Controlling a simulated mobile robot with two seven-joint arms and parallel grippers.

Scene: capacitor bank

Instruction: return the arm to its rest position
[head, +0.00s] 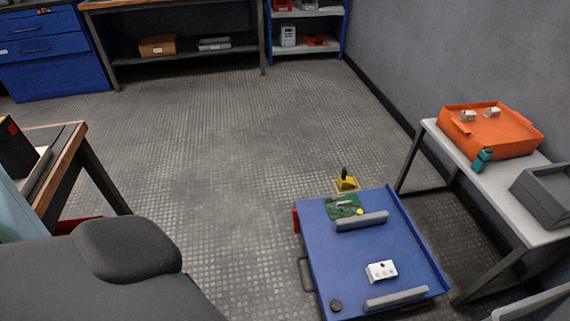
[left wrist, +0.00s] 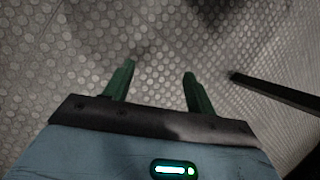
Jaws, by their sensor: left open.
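In the left wrist view my left gripper (left wrist: 154,90) has its two green fingers spread apart with nothing between them. It hangs over the patterned grey floor (left wrist: 150,30). The gripper itself does not show in the head view. My right gripper is in neither view.
A blue cart top (head: 325,255) stands at the lower right with a green board (head: 343,206), a white block (head: 381,271) and grey bars. A side table (head: 505,205) by the right wall holds an orange tray (head: 515,138). A wood-edged bench (head: 68,165) is at left. The middle floor is clear.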

